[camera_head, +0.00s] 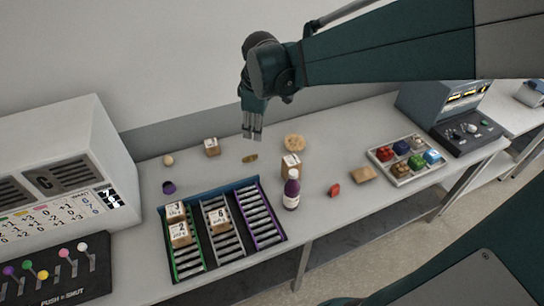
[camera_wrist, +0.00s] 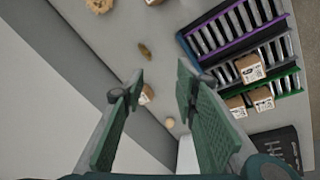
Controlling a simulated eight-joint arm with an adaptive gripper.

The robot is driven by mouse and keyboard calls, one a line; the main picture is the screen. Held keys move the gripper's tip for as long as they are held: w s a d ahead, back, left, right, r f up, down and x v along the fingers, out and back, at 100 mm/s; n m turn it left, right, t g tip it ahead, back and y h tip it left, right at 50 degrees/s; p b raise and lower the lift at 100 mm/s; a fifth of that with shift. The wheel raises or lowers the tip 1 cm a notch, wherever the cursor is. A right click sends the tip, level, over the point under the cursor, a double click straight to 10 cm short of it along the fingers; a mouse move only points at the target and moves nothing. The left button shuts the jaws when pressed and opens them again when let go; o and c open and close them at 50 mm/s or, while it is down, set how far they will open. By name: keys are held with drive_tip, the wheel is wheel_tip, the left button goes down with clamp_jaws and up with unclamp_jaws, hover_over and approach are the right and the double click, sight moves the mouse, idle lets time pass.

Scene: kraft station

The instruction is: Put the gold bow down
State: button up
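My gripper (camera_head: 252,136) hangs above the table near the back wall. In the wrist view my gripper (camera_wrist: 160,74) has its two green fingers apart, with nothing between them. A small flat gold-brown piece (camera_head: 250,158) lies on the table just beyond the fingertips; it also shows in the wrist view (camera_wrist: 144,50). I cannot tell whether it is the gold bow.
A blue-edged rack (camera_head: 221,190) holds several numbered boxes. A purple bottle (camera_head: 292,192), brown boxes (camera_head: 291,165) (camera_head: 212,147), a tan round piece (camera_head: 294,142), a red piece (camera_head: 334,190) and a tan block (camera_head: 363,174) stand around. Consoles flank both ends.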

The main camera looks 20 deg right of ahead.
drive_tip(key=s+r+m+t, duration=0.1)
drive_tip(key=s+m, duration=0.4)
drive_tip(key=s, duration=0.5)
drive_tip(key=s+a+r+m+t, duration=0.1)
drive_tip(key=s+m, duration=0.4)
drive_tip(key=s, duration=0.6)
drive_tip(key=shift+a+r+m+t, duration=0.3)
drive_tip(key=shift+r+t, duration=0.4)
drive_tip(key=shift+t, duration=0.4)
drive_tip(key=shift+o, duration=0.7)
drive_tip(key=shift+s, duration=0.1)
